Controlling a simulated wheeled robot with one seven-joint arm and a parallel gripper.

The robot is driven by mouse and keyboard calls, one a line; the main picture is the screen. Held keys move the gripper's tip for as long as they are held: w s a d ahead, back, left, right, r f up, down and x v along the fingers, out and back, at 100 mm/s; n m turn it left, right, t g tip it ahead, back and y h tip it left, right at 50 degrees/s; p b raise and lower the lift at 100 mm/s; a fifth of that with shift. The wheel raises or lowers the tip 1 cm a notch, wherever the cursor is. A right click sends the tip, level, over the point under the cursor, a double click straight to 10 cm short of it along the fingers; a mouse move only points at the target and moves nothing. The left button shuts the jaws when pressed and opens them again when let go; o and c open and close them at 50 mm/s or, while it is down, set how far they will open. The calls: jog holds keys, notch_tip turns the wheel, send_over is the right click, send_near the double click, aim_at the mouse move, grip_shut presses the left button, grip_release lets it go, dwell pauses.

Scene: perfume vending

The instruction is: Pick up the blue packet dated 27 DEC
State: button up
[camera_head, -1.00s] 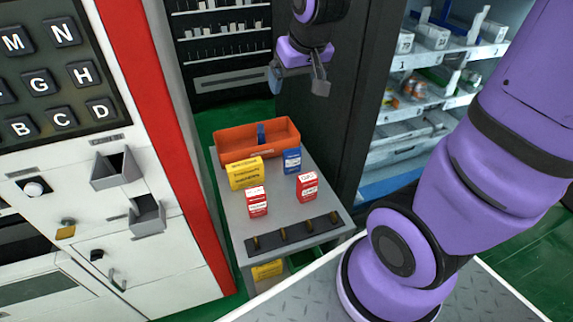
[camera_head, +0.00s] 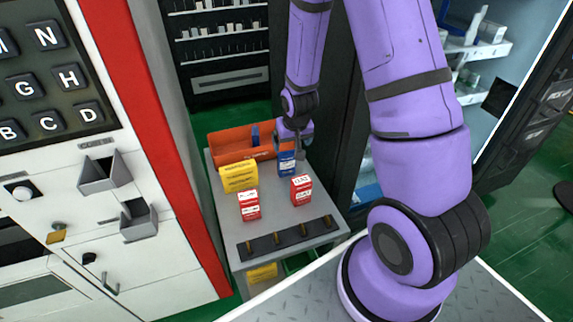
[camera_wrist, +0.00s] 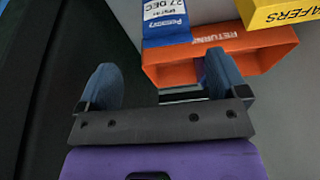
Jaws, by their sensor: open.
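The blue packet (camera_head: 287,164) stands upright on the grey table, just in front of the orange bin. In the wrist view its white label (camera_wrist: 165,10) reads 27 DEC upside down, and the packet's top is cut off by the frame edge. My gripper (camera_head: 291,140) is open and empty, above and close to the blue packet. In the wrist view the two fingers of my gripper (camera_wrist: 160,77) are spread apart, with the packet lying beyond the tips, roughly between their lines. No contact shows.
The orange bin (camera_head: 228,142), marked RETURNS, holds another blue item (camera_head: 255,135). A yellow packet (camera_head: 239,177) and two red packets (camera_head: 249,205) (camera_head: 301,189) stand on the table (camera_head: 275,215). A dark cabinet side (camera_head: 345,150) is close on the right.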

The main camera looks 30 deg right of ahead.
aim_at(287, 154)
jog(key=x, duration=0.5)
jog(key=shift+w+a+x, duration=0.15)
jog(key=shift+a+x, duration=0.05)
jog(key=shift+x, duration=1.2)
jog(key=shift+w+a+x, duration=0.1)
jog(key=shift+a+x, duration=0.05)
jog(key=shift+x, duration=1.2)
jog(key=shift+r, duration=0.1)
jog(key=c, duration=1)
